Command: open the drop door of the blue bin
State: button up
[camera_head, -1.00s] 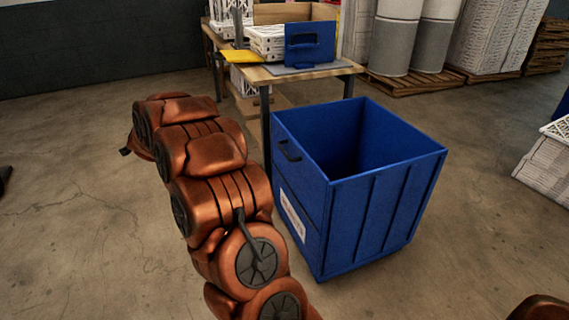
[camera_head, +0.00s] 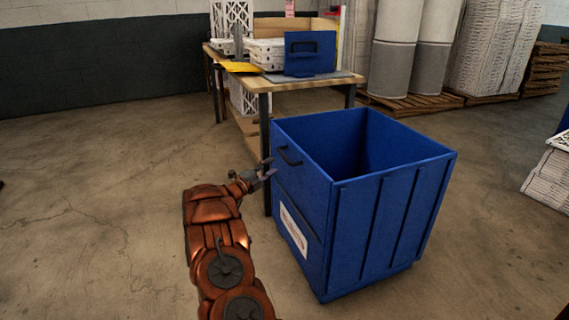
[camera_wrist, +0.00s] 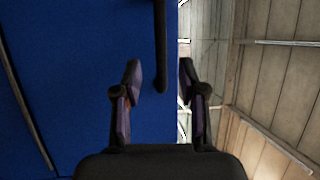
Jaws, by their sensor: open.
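The blue bin (camera_head: 385,225) stands on the floor right of centre in the head view, open at the top. Its drop door (camera_head: 303,200) is on the left-hand face and is upright, with a black handle (camera_head: 289,156) near its top. In the wrist view the blue panel (camera_wrist: 80,100) fills the left half, and the dark handle bar (camera_wrist: 160,45) hangs from the top edge of the picture. My gripper (camera_head: 268,170) is open and empty, just left of the door near the handle. In the wrist view its fingers (camera_wrist: 160,85) are apart, with the bar's lower end between them in the picture.
A wooden table (camera_head: 305,83) stands behind the bin, its leg close by the bin's back-left corner. A blue box (camera_head: 309,54) and white filters are on it. Wrapped rolls (camera_head: 397,50) stand on pallets behind. Floor (camera_head: 90,220) to the left is clear.

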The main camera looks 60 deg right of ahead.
aim_at(284, 155)
jog(key=shift+b+x, duration=0.75)
jog(key=shift+x, duration=3.1)
jog(key=shift+s, duration=0.1)
jog(key=shift+c, duration=0.2)
grip_shut()
